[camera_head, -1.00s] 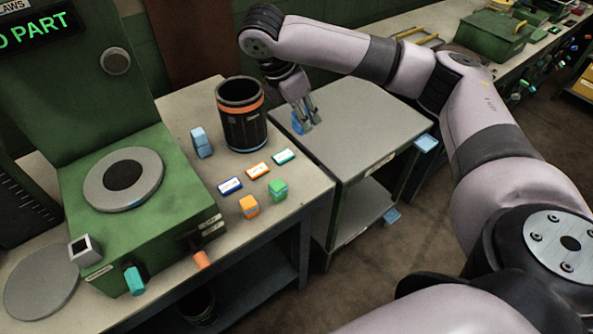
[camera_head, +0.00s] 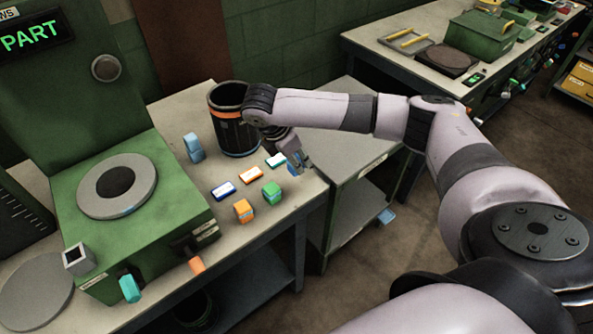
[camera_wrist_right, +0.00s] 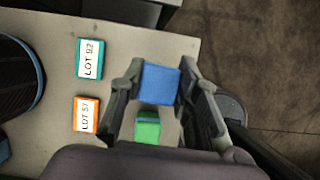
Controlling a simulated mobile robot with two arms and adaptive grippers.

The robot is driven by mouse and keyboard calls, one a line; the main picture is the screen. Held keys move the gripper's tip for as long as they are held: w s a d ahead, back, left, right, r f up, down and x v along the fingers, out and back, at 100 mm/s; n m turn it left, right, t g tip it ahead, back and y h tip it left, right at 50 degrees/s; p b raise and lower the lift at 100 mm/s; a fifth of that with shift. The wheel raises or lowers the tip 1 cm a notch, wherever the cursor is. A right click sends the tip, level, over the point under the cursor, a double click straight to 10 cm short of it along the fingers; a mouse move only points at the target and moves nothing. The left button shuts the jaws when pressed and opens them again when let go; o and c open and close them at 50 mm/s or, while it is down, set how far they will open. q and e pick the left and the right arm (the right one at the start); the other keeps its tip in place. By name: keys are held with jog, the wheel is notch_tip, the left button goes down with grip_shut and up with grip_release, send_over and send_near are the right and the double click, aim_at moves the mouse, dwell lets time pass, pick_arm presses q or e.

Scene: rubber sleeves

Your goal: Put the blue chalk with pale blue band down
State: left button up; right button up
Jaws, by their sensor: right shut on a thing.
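My right gripper (camera_head: 297,164) is shut on a blue chalk (camera_wrist_right: 158,85), which also shows small between the fingers in the head view. The right wrist view shows the chalk between my right fingers (camera_wrist_right: 162,72) as a blue block; a pale band on it cannot be made out. The gripper is over the right edge area of the workbench, near the teal-edged label (camera_head: 276,160). In the wrist view a green chalk (camera_wrist_right: 147,130) shows just below the held one. My left gripper is not in view.
An orange-edged label (camera_head: 251,174), a blue-edged label (camera_head: 223,190) and an orange chalk (camera_head: 243,211) are on the bench (camera_head: 283,222). A pale blue block (camera_head: 193,148) stands left of the black bin (camera_head: 228,130). A grey side table (camera_head: 345,165) adjoins the bench.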

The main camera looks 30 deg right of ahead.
jog(key=shift+f, duration=0.9)
notch_tip(320, 180, down, 4)
jog(key=shift+r+p, duration=0.2)
jog(key=shift+p, duration=0.9)
jog(key=shift+s+a+f, duration=0.1)
jog(key=shift+f, duration=0.05)
jog(key=o, duration=1)
jog(key=shift+f, duration=0.1)
jog(key=shift+o, duration=0.2)
